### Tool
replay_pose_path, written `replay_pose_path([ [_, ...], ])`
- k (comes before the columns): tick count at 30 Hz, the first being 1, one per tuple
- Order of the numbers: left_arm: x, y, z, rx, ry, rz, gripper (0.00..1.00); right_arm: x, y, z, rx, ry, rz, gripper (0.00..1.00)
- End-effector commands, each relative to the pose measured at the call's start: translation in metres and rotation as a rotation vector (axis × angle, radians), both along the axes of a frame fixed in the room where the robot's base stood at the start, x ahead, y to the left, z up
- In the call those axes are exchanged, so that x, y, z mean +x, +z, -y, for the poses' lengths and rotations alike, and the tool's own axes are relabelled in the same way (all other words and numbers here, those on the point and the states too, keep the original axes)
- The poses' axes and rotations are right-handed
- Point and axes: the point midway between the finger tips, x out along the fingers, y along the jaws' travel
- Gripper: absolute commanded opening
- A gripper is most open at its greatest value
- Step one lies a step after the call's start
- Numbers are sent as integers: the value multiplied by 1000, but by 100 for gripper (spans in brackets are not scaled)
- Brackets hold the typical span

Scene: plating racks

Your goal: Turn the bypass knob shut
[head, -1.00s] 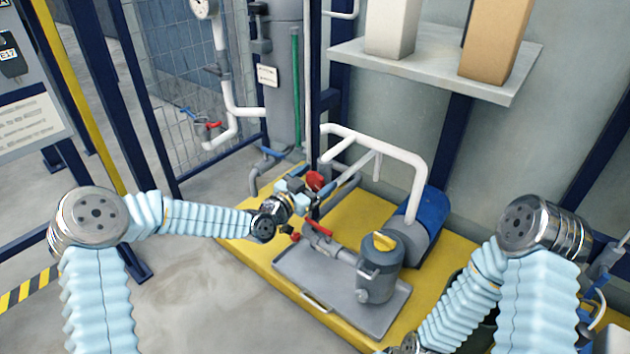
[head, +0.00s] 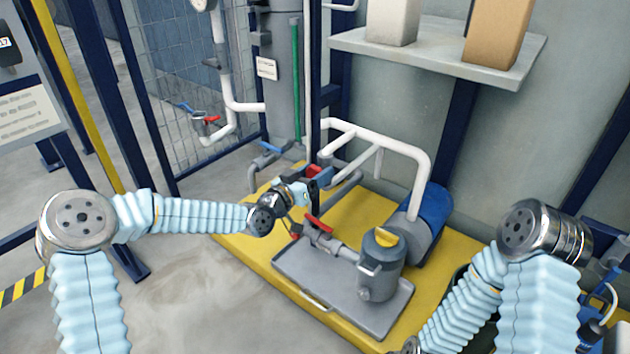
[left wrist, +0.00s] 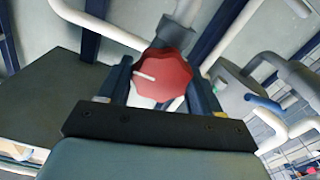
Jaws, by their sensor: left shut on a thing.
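The red bypass knob (left wrist: 163,75) shows in the left wrist view, with a white pointer line running from its middle toward the left. It sits on a grey pipe fitting. My left gripper (left wrist: 158,82) has one dark finger on each side of the knob and is shut on it. In the head view, my left gripper (head: 309,189) reaches in from the left to the pipework, and only part of the red knob (head: 313,170) shows behind it. My right arm hangs at the lower right. Its gripper is out of view.
A red lever (head: 319,224) sits on the pipe just below my left gripper. A grey canister (head: 379,272) stands on a grey tray (head: 300,277) over the yellow base. White pipes (head: 385,148) rise behind. A shelf (head: 440,58) with boxes is above. The floor in front is clear.

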Motion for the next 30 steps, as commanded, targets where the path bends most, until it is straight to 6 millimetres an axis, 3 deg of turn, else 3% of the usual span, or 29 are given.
replay_pose_path([
  [11, 0, 0, 0, -53, 0, -44, 34, 0, 1, 0, 0, 0, 1, 43],
  [12, 0, 0, 0, -53, 0, -43, 69, 0, 1, 0, 0, 0, 1, 43],
  [15, 0, 0, 0, -53, 0, -43, 84, 0, 1, 0, 0, 0, 1, 43],
  [25, -2, 0, -2, -52, 0, -41, 85, 0, 2, 0, 0, 0, 1, 43],
  [30, -21, 1, -17, -50, 2, -42, 85, 0, 6, 0, 0, 0, 0, 43],
])
